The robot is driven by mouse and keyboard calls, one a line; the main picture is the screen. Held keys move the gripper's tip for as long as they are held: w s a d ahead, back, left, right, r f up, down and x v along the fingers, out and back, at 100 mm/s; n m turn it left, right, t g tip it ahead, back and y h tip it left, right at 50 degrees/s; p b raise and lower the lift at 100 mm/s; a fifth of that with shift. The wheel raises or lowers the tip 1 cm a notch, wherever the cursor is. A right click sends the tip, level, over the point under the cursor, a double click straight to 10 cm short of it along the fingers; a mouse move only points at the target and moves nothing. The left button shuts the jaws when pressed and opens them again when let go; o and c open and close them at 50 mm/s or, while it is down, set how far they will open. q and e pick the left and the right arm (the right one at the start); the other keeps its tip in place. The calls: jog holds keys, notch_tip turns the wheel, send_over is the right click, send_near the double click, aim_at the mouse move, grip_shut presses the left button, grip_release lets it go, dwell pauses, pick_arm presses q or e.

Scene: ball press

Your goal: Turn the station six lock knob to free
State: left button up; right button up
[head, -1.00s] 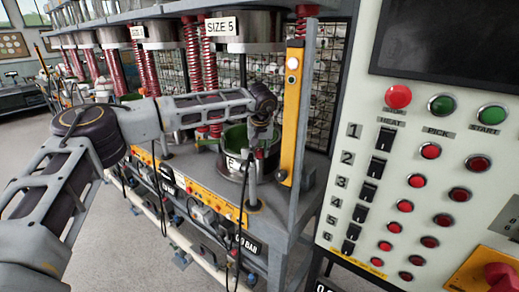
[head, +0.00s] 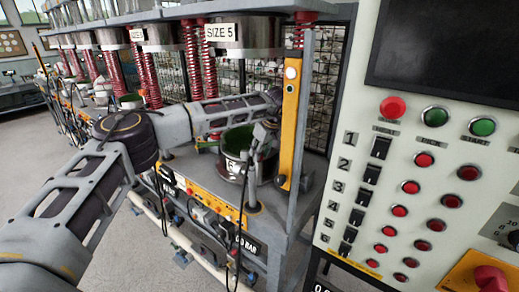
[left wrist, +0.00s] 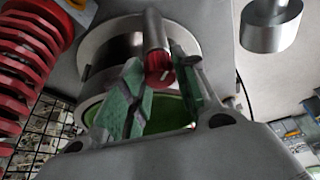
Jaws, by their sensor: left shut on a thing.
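My left gripper (head: 260,148) reaches in from the left at the end press station, pointing down beside the round metal mould pot (head: 232,168). In the left wrist view, its green-padded fingers (left wrist: 160,90) are closed around a red knob (left wrist: 158,66) with a small white mark, on the end of a grey rod. I take this to be the lock knob. In the head view the knob is hidden by the gripper. Which way the mark points in the station's terms I cannot tell. My right gripper is not in view.
A yellow upright strip (head: 291,110) with a white button stands just right of my gripper. Red springs (head: 207,75) stand behind my forearm. The control panel (head: 440,150), with numbered switches and red buttons, fills the right. Wire mesh (head: 327,95) stands behind.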

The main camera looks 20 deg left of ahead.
pick_arm(q)
jog(key=n+g+p, duration=0.1)
jog(key=n, duration=0.1)
jog(key=shift+w+d+n, duration=0.1)
jog(key=shift+n, duration=0.3)
jog(key=shift+n+g+p, duration=0.3)
jog(key=shift+n+p, duration=0.3)
jog(key=shift+n+y, duration=0.3)
jog(key=shift+w+n+g+p, duration=0.1)
jog(key=shift+n+g+p, duration=0.2)
jog(key=shift+n+p, duration=0.1)
jog(key=shift+n, duration=0.3)
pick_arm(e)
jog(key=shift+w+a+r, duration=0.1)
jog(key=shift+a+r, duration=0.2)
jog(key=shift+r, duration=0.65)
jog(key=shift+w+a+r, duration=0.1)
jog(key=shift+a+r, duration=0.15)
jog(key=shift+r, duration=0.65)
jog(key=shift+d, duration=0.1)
pick_arm(q)
jog(key=o, duration=1)
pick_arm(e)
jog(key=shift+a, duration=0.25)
